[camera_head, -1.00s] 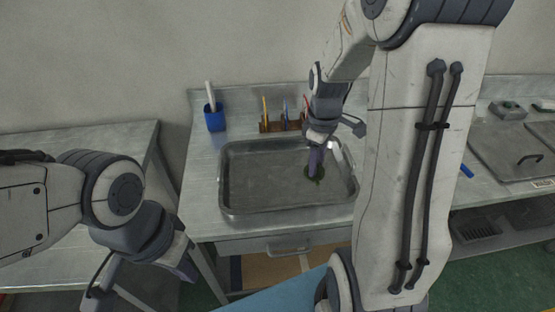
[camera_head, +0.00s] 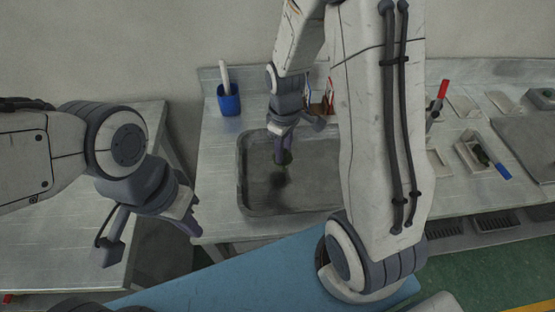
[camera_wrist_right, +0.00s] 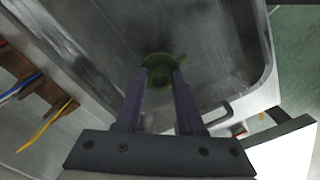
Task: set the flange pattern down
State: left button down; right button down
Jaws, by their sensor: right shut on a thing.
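The flange pattern is a small green ring-like disc with a central hole, seen clearly in the right wrist view (camera_wrist_right: 163,60). My right gripper (camera_wrist_right: 163,78) is shut on it, with the two fingers on either side of the hole. In the head view the right gripper (camera_head: 284,157) points down over the metal tray (camera_head: 242,185), and a dark shadow lies on the tray floor just below. Whether the pattern touches the tray floor is not clear.
A blue cup (camera_head: 229,102) with a white tool stands behind the tray at the left. A brown rack with coloured tools is behind the tray, partly hidden by my right arm. Small trays (camera_head: 483,157) lie to the right. The tray floor around the pattern looks clear.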

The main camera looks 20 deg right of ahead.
jog(key=shift+a+f, duration=0.5)
jog(key=shift+a, duration=0.35)
jog(key=shift+f, duration=2.05)
jog(key=shift+f, duration=0.1)
jog(key=c, duration=0.5)
grip_release()
notch_tip(320, 180, up, 12)
jog(key=shift+y, duration=0.5)
jog(key=s+a+r, duration=0.2)
jog(key=s+a, duration=0.2)
jog(key=s, duration=0.2)
jog(key=s+a+r, duration=0.2)
jog(key=s+a, duration=0.2)
jog(key=s, duration=0.2)
jog(key=s+a+r, duration=0.2)
jog(key=s+a, duration=0.2)
jog(key=s, duration=0.2)
jog(key=shift+s+a+r, duration=0.15)
jog(key=shift+s+a, duration=0.1)
jog(key=shift+a, duration=0.15)
